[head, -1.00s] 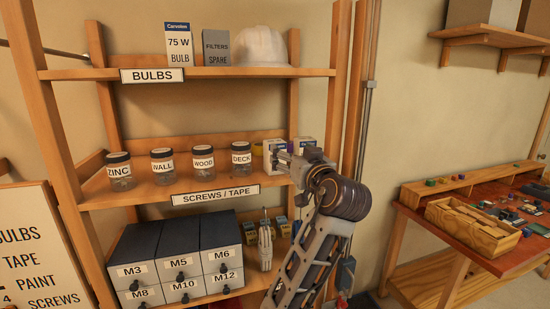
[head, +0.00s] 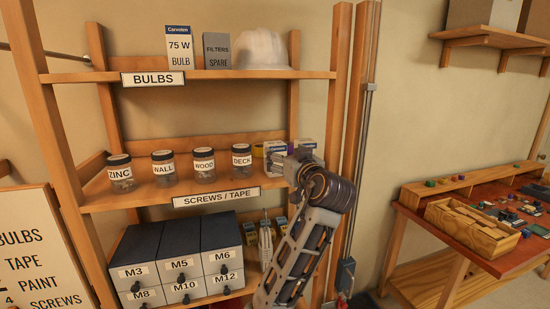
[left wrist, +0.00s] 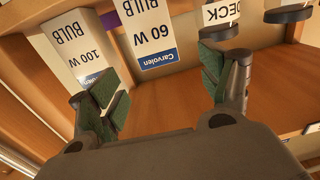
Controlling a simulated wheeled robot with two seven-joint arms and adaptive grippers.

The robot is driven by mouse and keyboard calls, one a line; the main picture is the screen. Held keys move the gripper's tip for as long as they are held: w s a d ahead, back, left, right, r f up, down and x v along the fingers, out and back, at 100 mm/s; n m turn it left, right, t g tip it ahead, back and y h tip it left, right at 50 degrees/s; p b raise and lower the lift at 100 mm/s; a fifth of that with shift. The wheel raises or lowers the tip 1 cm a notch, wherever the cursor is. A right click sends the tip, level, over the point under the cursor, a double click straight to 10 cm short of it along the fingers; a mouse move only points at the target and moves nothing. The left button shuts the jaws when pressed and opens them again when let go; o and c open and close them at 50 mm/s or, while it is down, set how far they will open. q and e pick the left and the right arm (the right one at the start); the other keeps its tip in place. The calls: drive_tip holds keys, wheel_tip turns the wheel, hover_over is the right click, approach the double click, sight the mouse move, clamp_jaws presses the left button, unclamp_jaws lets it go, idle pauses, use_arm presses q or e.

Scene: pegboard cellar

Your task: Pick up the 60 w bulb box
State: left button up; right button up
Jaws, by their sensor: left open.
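The 60 W bulb box (left wrist: 148,35) is white with a blue Carvolen band and appears upside down in the left wrist view. It stands on the middle shelf (head: 150,192), and in the head view it seems to be the small box (head: 273,149) right of the DECK jar, partly hidden by my gripper. My left gripper (left wrist: 160,84) is open and empty. Its green-padded fingers lie on either side of the box's banded end; I cannot tell whether they touch it. In the head view the left gripper (head: 284,163) is at the shelf's right end. My right gripper is not in view.
A 100 W bulb box (left wrist: 76,42) stands close beside the 60 W box, near one finger. The DECK jar (head: 241,159) is on the other side. A 75 W box (head: 179,47) is on the top shelf. A wooden post (head: 336,100) rises right of the shelf.

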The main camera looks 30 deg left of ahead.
sight(275, 143)
use_arm(q)
drive_tip(key=shift+p+x, duration=0.5)
drive_tip(key=shift+x, duration=1.9)
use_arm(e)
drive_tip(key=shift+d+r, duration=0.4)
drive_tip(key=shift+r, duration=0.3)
use_arm(q)
drive_tip(key=shift+r, duration=0.1)
drive_tip(key=shift+r+p+x, duration=0.15)
drive_tip(key=shift+p+x, duration=0.35)
drive_tip(key=shift+x, duration=0.25)
drive_tip(key=shift+r+p+x, duration=0.1)
drive_tip(key=shift+p+x, duration=0.35)
drive_tip(key=shift+x, duration=0.3)
drive_tip(key=shift+p+x, duration=0.35)
drive_tip(key=shift+x, duration=0.7)
drive_tip(key=shift+w+f, duration=0.15)
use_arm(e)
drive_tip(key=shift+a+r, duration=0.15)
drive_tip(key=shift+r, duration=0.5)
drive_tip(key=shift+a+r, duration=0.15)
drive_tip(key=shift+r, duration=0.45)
use_arm(q)
drive_tip(key=shift+d, duration=0.1)
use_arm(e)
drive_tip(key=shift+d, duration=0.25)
use_arm(q)
drive_tip(key=c, duration=1.1)
